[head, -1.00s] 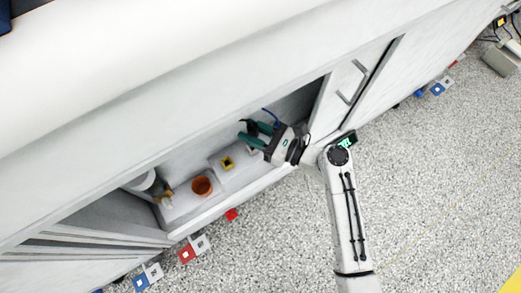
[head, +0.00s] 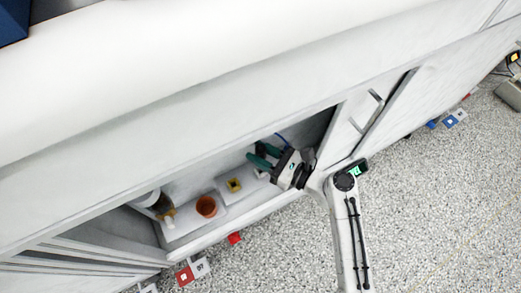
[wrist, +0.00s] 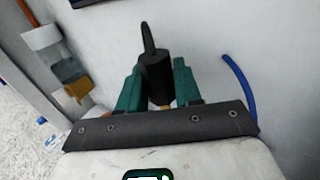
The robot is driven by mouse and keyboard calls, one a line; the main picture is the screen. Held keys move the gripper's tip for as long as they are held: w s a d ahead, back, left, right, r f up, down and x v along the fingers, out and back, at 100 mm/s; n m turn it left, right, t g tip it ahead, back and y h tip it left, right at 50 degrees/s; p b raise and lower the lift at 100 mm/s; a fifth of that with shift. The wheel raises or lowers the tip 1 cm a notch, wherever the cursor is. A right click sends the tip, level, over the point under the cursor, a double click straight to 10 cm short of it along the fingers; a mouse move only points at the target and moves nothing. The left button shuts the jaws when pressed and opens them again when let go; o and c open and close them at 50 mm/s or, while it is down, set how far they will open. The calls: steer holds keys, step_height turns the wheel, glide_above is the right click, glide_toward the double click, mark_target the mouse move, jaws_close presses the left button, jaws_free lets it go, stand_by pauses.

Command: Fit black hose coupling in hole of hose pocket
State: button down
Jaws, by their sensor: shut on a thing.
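My gripper (head: 264,155), with teal fingers, reaches into the open cabinet recess. In the wrist view my gripper (wrist: 157,70) is shut on the black hose coupling (wrist: 155,75), a dark cylinder with a thin black tail pointing up and away. In the head view the coupling is mostly lost between the fingers. A yellow square piece with a dark hole (head: 234,185), seemingly the hose pocket, sits on a white block, lower left of my gripper and apart from it. A bit of yellow shows below the coupling in the wrist view; I cannot tell what it is.
An orange cup (head: 207,206) stands left of the yellow piece. A whitish cylinder with a tan part (head: 150,199) is at the recess's left end. A blue hose (wrist: 240,88) curves right of my fingers. The recess's front lip and a handled door (head: 362,115) lie close to my arm.

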steer(key=shift+f+b, duration=1.3)
steer(key=shift+f, duration=0.85)
steer(key=shift+p, duration=0.8)
steer(key=shift+f+b, duration=0.85)
steer(key=shift+f, duration=0.25)
steer(key=shift+r, duration=0.1)
stand_by(0.4)
steer(key=shift+r+p, duration=0.65)
steer(key=shift+p, duration=0.3)
steer(key=shift+p, duration=0.55)
stand_by(1.1)
steer(key=shift+f+b, duration=0.35)
steer(key=shift+f, duration=0.1)
stand_by(0.4)
